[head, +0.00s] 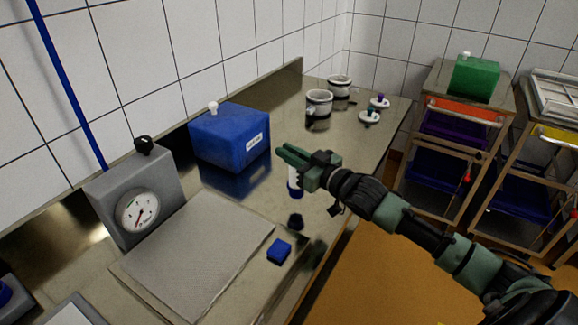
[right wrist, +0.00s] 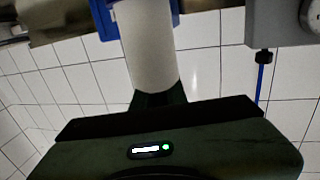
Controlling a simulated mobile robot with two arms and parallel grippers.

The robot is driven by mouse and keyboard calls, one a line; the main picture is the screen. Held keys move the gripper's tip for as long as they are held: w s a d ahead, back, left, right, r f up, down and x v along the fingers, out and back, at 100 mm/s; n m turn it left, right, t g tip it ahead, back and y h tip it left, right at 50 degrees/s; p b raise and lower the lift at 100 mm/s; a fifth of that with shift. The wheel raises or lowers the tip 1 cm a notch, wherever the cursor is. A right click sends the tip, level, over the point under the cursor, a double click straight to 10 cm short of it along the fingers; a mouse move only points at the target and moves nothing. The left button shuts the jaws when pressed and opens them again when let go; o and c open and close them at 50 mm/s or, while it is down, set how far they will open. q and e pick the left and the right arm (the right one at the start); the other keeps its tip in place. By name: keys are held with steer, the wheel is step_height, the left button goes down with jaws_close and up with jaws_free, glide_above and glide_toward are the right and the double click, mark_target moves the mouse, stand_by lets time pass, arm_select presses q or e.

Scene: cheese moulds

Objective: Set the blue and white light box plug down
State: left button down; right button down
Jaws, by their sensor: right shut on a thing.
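The blue and white plug (head: 295,182) hangs below my right gripper (head: 293,157), above the steel bench and apart from it as far as I can tell. In the right wrist view the plug shows as a white cylinder (right wrist: 147,45) with blue at its far end. My right gripper is shut on it; its fingers mostly hide the plug's top in the head view. A dark reflection or shadow shows on the bench below it. My left gripper is not in view.
A blue box (head: 228,140) stands at the back of the bench. A grey gauge unit (head: 163,187) and a flat grey plate (head: 195,258) are at left. A small blue block (head: 279,250) lies near the front edge. White-rimmed pots (head: 319,108) stand at the far end. Bare steel (head: 345,135) lies between.

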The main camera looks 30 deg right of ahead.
mark_target(291, 170)
steer(key=shift+f, duration=2.3)
steer(key=c, duration=1.4)
jaws_free()
steer(key=shift+c, duration=0.2)
steer(key=shift+s+d+f, duration=0.15)
steer(key=shift+s, duration=0.35)
steer(key=v, duration=1.1)
steer(key=shift+b, duration=0.35)
